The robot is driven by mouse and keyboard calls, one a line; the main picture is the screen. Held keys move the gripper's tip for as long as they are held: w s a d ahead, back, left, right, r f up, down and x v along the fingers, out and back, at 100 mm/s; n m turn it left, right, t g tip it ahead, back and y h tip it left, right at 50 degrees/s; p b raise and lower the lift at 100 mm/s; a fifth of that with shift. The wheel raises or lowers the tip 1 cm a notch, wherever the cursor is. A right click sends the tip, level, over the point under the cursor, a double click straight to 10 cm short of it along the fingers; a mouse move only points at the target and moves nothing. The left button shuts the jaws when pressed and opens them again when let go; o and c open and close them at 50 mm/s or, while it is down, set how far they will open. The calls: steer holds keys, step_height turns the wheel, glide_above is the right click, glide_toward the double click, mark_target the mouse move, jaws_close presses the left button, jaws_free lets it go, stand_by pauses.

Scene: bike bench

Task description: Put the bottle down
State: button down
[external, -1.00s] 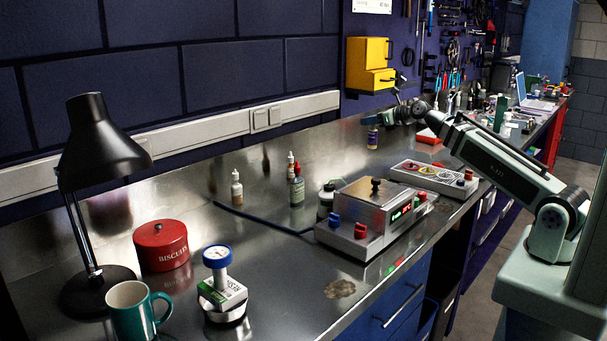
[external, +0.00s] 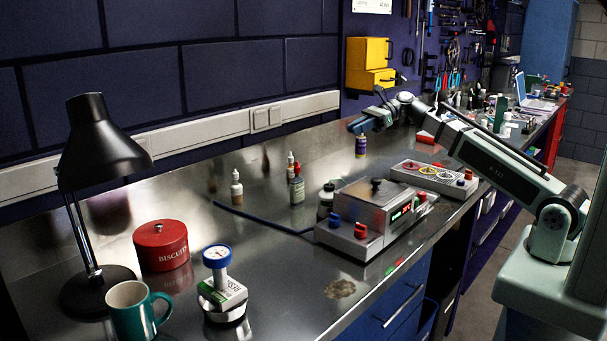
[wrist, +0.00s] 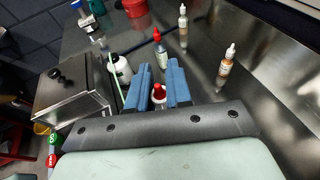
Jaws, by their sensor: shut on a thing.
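My gripper (external: 360,126) is at the far part of the bench in the external view, its blue fingers shut on a small bottle (external: 361,147). The bottle has a dark purple label with a yellowish band and hangs roughly upright below the fingers. In the wrist view its red cap (wrist: 158,92) shows between my two blue fingers (wrist: 160,76); the rest of it is hidden. I cannot tell whether its base touches the steel bench (external: 290,245).
Three other dropper bottles stand apart on the bench, including an orange-labelled one (wrist: 226,66) and a red-capped one (wrist: 160,47). A metal box device (external: 365,205) and a flat control panel (external: 434,177) stand nearer the front. Yellow bins (external: 370,65) hang behind.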

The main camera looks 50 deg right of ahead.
mark_target(357, 157)
steer(key=shift+s, duration=0.1)
steer(key=shift+f+n+g, duration=0.3)
steer(key=shift+f+g, duration=0.1)
steer(key=shift+f, duration=4.7)
steer(key=shift+f, duration=0.1)
steer(key=c, duration=1)
jaws_free()
steer(key=shift+c, duration=0.2)
